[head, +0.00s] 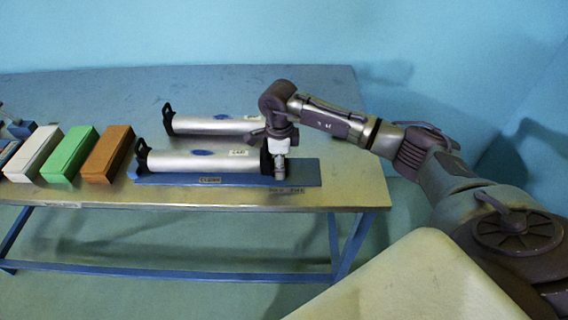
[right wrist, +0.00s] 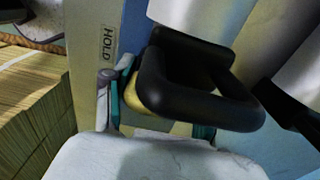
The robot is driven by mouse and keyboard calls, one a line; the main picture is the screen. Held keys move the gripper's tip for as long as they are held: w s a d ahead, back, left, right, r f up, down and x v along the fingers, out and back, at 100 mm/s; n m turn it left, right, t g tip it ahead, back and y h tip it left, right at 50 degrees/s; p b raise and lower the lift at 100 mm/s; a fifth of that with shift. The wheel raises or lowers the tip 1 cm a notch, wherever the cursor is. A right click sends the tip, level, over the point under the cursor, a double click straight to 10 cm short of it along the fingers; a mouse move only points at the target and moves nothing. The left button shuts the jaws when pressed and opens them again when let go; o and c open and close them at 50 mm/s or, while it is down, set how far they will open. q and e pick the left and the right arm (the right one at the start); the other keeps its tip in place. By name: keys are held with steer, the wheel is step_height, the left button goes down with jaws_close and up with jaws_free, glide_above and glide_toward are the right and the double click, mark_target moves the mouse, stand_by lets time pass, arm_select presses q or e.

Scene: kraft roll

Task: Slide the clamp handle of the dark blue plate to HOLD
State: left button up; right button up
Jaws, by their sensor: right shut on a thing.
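The blue plate (head: 308,179) lies along the table's front edge, with a small label on its front edge. A silver roll (head: 205,162) with black end pieces lies over it. My right gripper (head: 279,168) points down at the roll's right end. The fingertips' contact is partly hidden by the loop. My left gripper is not in view.
A second silver roll (head: 215,125) lies behind the first. White (head: 32,153), green (head: 70,154) and orange-brown (head: 107,153) blocks stand left of the plate. The table (head: 330,110) is clear at the back right.

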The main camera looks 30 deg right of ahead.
steer(key=shift+w+a, duration=0.25)
steer(key=shift+a, duration=0.2)
steer(key=o, duration=1.3)
steer(key=shift+w+a, duration=0.1)
steer(key=shift+o, duration=0.2)
steer(key=shift+r, duration=0.15)
steer(key=shift+r, duration=0.35)
step_height(320, 180, up, 11)
